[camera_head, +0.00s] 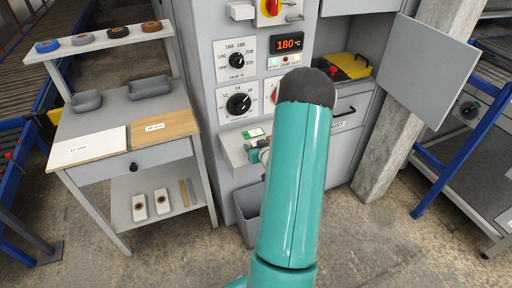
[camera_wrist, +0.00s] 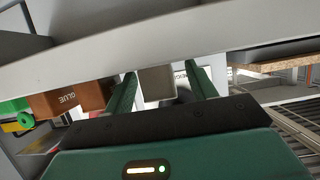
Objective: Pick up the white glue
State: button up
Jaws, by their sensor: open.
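My gripper (camera_wrist: 161,72) shows in the wrist view with its two green fingers apart. A pale beige block-like shape and a white patch with dark print show between or behind the fingers; I cannot tell whether either is the white glue.
A grey machine (camera_head: 228,100) with dials and a red 180 °C display (camera_head: 287,43) stands behind my arm. The side table (camera_head: 92,117) holds grey trays and two boards. A grey bin (camera_head: 247,208) stands below. A concrete pillar (camera_head: 383,150) is at right.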

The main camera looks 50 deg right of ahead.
jog(key=c, duration=1.1)
jog(key=shift+o, duration=0.2)
jog(key=shift+r, duration=0.1)
jog(key=shift+r, duration=0.75)
jog(key=s+a+r, duration=0.1)
jog(key=s+r, duration=1)
jog(key=s, duration=0.3)
jog(key=shift+a+r, duration=0.2)
jog(key=shift+a, duration=0.2)
